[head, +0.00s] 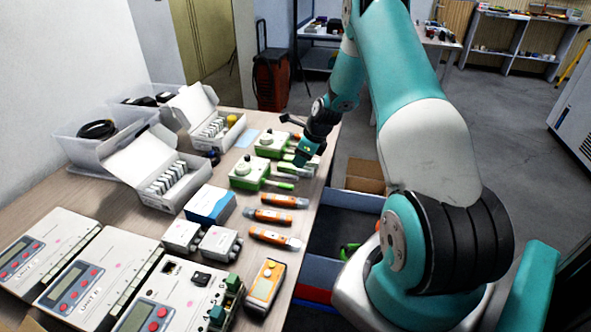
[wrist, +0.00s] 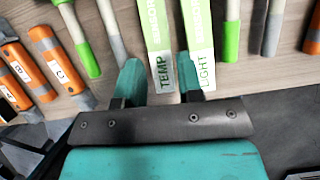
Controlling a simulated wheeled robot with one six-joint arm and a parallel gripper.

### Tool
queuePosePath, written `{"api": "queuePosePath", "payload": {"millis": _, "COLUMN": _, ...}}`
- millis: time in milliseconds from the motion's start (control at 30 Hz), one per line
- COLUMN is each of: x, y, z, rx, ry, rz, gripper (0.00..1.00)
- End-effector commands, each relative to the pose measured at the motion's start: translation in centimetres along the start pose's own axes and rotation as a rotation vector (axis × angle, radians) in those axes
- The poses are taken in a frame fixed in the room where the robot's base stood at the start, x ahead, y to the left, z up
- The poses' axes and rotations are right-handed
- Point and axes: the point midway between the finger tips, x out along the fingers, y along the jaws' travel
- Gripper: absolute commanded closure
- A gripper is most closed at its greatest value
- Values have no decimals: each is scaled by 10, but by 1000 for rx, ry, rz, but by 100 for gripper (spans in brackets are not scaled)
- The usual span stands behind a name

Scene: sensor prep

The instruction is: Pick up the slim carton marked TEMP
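The slim TEMP carton (wrist: 155,30) is white and green and lies on the wooden table in the wrist view, its dark lettering near the end closest to me. A similar carton marked LIGHT (wrist: 200,35) lies close beside it on the right. My gripper (wrist: 158,68) is open and empty. Its left teal finger is to the left of the TEMP carton; its right finger shows near the narrow gap between the two cartons. I cannot tell how high the fingers are above the table. In the head view my gripper (head: 306,152) hangs over the cartons near the table's right edge.
Green-handled probes (wrist: 230,40) and grey-tipped ones lie on both sides of the cartons. Orange devices (wrist: 45,45) with letter labels lie at the left. Green boxes with knobs (head: 250,173) stand left of my gripper. A dark bin (head: 340,222) is beside the table.

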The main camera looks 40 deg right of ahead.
Motion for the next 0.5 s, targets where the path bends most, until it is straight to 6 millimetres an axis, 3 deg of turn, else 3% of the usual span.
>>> {"api": "queuePosePath", "payload": {"millis": 200, "x": 32, "y": 1, "z": 1, "rx": -1, "ry": 1, "rz": 2, "gripper": 66}}
{"api": "queuePosePath", "payload": {"millis": 500, "x": 37, "y": 1, "z": 1, "rx": 0, "ry": 1, "rz": 1, "gripper": 66}}
